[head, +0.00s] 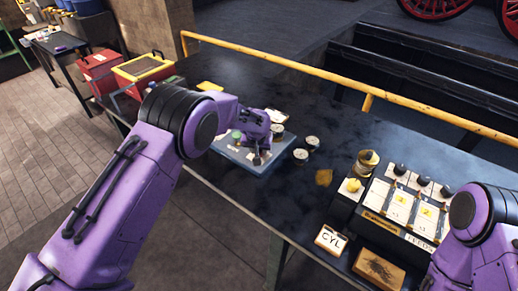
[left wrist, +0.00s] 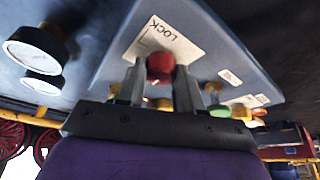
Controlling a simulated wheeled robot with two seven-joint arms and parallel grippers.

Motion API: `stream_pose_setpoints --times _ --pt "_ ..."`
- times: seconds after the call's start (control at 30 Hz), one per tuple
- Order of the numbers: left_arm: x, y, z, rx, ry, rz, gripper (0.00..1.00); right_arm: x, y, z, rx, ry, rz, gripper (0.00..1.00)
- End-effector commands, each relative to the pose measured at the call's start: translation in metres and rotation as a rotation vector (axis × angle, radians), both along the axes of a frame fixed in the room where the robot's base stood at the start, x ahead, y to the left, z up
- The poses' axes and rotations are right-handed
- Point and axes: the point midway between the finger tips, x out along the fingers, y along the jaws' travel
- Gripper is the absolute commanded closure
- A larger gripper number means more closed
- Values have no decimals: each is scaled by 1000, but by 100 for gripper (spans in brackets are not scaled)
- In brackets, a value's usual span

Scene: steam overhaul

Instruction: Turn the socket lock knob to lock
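The socket lock knob is a red knob (left wrist: 160,68) on a white plate marked LOCK (left wrist: 163,38), on a blue-grey panel (left wrist: 225,45). In the head view the panel (head: 239,163) lies on the dark table, and my left gripper (head: 262,157) is over its right part, covering the knob. In the left wrist view the two fingers of my left gripper (left wrist: 160,85) stand on either side of the red knob, with narrow gaps showing; it looks open around the knob. The knob's pointing direction cannot be made out. My right gripper is out of view; only its arm shows at lower right.
A green knob (left wrist: 217,111) sits on the same panel. Round gauges (head: 311,142) stand right of the panel. A yellow rail (head: 368,102) runs behind the table.

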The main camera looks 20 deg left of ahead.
Motion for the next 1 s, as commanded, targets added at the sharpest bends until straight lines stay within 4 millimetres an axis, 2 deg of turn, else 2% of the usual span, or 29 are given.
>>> stream_pose_setpoints --times 0.47,1.0 --pt "0 1 0 -2 -1 -68 95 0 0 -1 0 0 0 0" --pt "2 4 -2 -4 -4 -520 95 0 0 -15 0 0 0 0"
